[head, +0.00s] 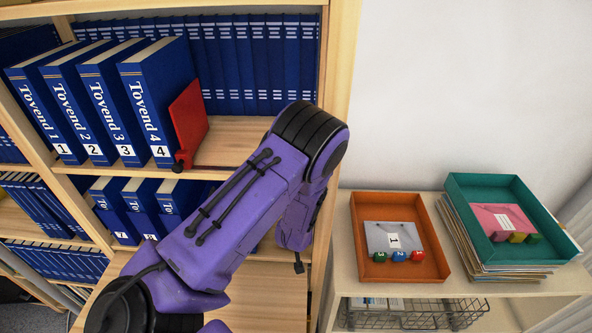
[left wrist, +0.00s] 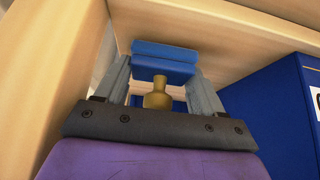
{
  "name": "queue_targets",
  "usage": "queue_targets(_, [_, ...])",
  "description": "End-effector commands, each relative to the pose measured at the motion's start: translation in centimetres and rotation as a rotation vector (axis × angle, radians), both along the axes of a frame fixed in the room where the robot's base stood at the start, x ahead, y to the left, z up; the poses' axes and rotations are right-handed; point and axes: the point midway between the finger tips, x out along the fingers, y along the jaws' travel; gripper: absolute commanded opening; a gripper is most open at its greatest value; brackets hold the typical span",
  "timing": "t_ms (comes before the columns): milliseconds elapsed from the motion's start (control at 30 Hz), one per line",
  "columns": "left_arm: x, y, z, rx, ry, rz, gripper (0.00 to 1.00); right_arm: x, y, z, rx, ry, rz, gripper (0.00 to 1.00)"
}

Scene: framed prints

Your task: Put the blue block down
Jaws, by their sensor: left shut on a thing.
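In the left wrist view my left gripper (left wrist: 162,72) is shut on a blue block (left wrist: 164,50). The block spans the space between the two grey fingertips, and a brass knob-like piece (left wrist: 158,95) sits between the fingers, on the palm side of it. Pale wood lies close around the block; I cannot tell whether the block touches it. In the head view my purple left arm crosses in front of the shelf, and its gripper and the held block are hidden there. My right gripper is not in view.
The wooden bookcase (head: 339,70) holds blue numbered volumes (head: 156,95) and a red bookend (head: 187,122). At right, an orange tray (head: 441,262) holds a grey card and small numbered cubes (head: 399,255). A teal tray (head: 555,245) sits on stacked papers. Bare shelf shows beside the bookend.

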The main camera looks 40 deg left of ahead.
Motion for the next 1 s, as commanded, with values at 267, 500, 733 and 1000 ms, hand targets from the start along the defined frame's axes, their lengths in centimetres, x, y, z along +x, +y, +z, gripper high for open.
queue_targets(267, [-0.1,0.1,-0.5,0.000,0.000,0.001,0.30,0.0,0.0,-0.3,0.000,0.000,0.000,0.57])
queue_targets(500, [-0.2,0.2,-0.6,0.000,0.000,0.004,0.94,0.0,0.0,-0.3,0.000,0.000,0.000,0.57])
queue_targets(733, [0.0,0.0,-0.4,0.000,-0.002,0.000,0.94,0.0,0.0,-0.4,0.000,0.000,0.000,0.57])
queue_targets(1000, [-2.1,-1.9,4.4,0.001,-0.007,-0.003,0.94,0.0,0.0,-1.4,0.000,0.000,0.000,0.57])
